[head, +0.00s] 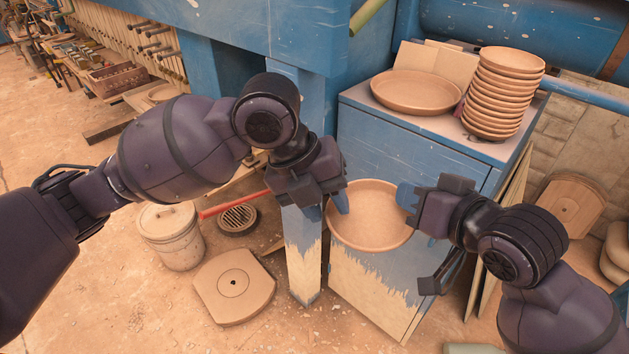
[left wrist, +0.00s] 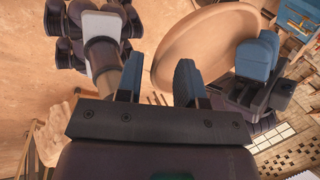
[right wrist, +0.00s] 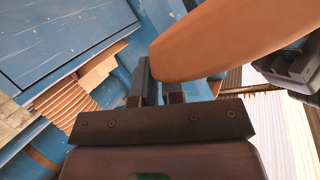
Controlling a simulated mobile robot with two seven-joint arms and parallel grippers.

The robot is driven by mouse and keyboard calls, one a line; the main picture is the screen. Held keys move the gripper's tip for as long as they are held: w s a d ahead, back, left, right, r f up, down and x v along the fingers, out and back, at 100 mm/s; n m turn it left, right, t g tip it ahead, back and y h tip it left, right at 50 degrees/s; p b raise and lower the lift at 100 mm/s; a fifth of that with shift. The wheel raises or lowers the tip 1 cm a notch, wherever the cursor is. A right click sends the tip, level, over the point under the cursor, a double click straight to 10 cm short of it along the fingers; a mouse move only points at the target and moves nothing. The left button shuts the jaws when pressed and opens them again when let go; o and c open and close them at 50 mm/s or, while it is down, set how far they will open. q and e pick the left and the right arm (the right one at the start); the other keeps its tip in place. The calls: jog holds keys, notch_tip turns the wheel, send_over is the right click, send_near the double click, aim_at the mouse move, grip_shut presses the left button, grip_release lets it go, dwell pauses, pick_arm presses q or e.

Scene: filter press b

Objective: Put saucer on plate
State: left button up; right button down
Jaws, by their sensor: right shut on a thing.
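A round terracotta saucer (head: 372,222) hangs in the air in front of the blue cabinet, between my two grippers. My right gripper (head: 408,198) is shut on its right rim; the rim also shows at the fingers in the right wrist view (right wrist: 235,42). My left gripper (head: 325,206) is at the saucer's left rim. In the left wrist view its fingers (left wrist: 158,82) are apart, with the saucer (left wrist: 205,45) just beyond them; I cannot tell whether they touch it. A wide terracotta plate (head: 416,92) lies on the cabinet top, with nothing on it.
A tall stack of similar saucers (head: 506,90) stands right of the plate on the cabinet (head: 400,142). Flat boards (head: 440,62) stand behind the plate. A blue machine frame rises behind. A lidded bucket (head: 172,240) and a square slab (head: 233,287) are on the floor at left.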

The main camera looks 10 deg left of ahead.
pick_arm(q)
jog(key=shift+d+f, duration=0.25)
jog(key=shift+f, duration=0.4)
jog(key=shift+c, duration=0.2)
grip_shut()
pick_arm(e)
jog(key=c, duration=1.2)
grip_release()
jog(key=shift+o, duration=0.2)
